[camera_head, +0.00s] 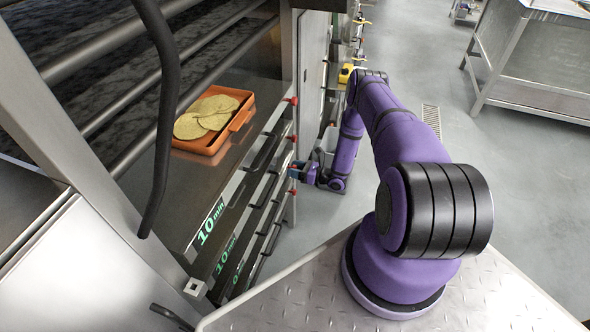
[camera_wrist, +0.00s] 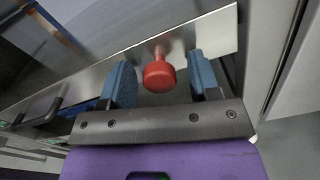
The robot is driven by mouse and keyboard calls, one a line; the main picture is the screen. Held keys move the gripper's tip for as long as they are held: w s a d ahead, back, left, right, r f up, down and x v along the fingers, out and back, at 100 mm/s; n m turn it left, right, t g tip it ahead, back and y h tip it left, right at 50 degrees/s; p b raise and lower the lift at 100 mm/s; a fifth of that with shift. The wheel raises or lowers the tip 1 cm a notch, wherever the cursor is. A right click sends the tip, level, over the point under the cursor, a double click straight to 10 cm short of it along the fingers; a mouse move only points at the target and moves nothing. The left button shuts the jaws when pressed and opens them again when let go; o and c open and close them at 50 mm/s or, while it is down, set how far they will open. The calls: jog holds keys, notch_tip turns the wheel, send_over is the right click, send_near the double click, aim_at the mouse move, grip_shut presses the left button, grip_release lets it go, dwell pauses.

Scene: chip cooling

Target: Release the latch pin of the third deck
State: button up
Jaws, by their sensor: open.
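A rack of stacked decks marked "10 min" (camera_head: 210,224) stands at the left in the head view. Red latch pins line its right end, with an upper one (camera_head: 293,100) and another below it (camera_head: 291,138). My gripper (camera_head: 298,170) is beside the rack's end, lower than these two pins and above a further red pin (camera_head: 292,191). In the wrist view a red round-headed pin (camera_wrist: 159,75) stands out from a metal deck front (camera_wrist: 215,32). My gripper's blue fingers are open, one on each side of the pin head, with gaps visible on both sides.
An orange tray (camera_head: 232,128) with round yellow chips sits on the top deck. Black handles (camera_head: 262,152) run along the deck fronts. A tall metal cabinet side (camera_head: 312,75) stands behind the rack's end. Open grey floor (camera_head: 510,190) lies to the right, with a metal table (camera_head: 540,60) beyond.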

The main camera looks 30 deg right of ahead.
grip_shut()
jog(key=shift+v, duration=1.1)
grip_release()
jog(key=shift+s+d, duration=0.1)
jog(key=v, duration=1)
jog(key=shift+s+d, duration=0.2)
jog(key=shift+s, duration=0.05)
